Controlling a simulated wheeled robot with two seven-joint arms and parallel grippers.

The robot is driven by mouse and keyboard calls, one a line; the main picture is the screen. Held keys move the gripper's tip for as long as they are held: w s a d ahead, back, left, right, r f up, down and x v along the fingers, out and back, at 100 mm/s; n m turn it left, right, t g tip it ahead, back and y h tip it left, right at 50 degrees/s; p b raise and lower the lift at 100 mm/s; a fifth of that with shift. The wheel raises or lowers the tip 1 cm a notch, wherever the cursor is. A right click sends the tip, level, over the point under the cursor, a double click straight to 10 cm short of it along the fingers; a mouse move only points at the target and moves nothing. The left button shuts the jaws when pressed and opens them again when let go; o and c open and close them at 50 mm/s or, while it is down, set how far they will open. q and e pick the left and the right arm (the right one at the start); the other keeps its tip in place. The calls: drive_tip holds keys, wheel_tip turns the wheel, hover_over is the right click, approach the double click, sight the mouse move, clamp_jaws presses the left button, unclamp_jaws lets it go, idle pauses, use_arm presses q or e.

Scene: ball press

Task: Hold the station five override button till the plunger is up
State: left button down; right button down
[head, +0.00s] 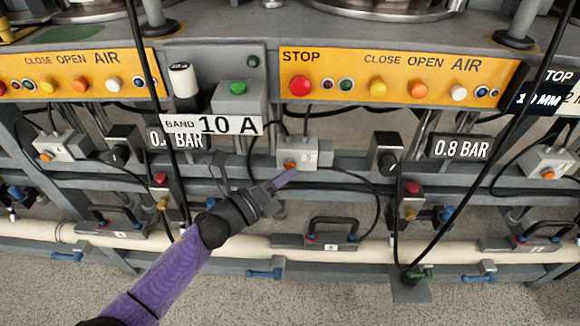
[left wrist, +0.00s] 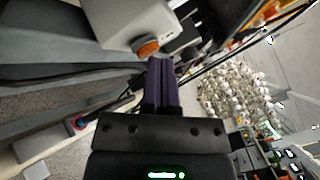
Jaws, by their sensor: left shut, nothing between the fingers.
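A small grey box (head: 310,150), with a small label that looks like a 5, sits on the rail in the middle of the head view. Its orange button (head: 290,166) is on the front lower left. My left gripper (head: 286,178) is shut and empty, its purple fingertips just below the button. In the left wrist view the orange button (left wrist: 147,47) is just beyond the fingertips (left wrist: 161,62). I cannot tell whether they touch it or whether it is pressed in. I cannot make out a plunger or its height. My right gripper is not in view.
Similar boxes with orange buttons stand at left (head: 62,146) and right (head: 547,162). Yellow air panels (head: 400,80) run above. A black cable (head: 370,200) loops right of my gripper. A black handle (head: 333,225) and cream pipe (head: 230,247) lie below.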

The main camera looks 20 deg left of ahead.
use_arm(q)
drive_tip(key=shift+w+a, duration=0.1)
drive_tip(key=shift+w, duration=0.2)
idle(0.4)
drive_tip(key=shift+s, duration=0.1)
drive_tip(key=shift+s+d+p, duration=0.25)
drive_tip(key=shift+s+p, duration=0.05)
drive_tip(key=shift+s, duration=0.45)
drive_tip(key=s+p, duration=0.1)
drive_tip(key=s, duration=0.1)
drive_tip(key=s+d, duration=0.1)
drive_tip(key=s, duration=0.2)
drive_tip(key=shift+d+p, duration=0.2)
drive_tip(key=shift+p, duration=0.2)
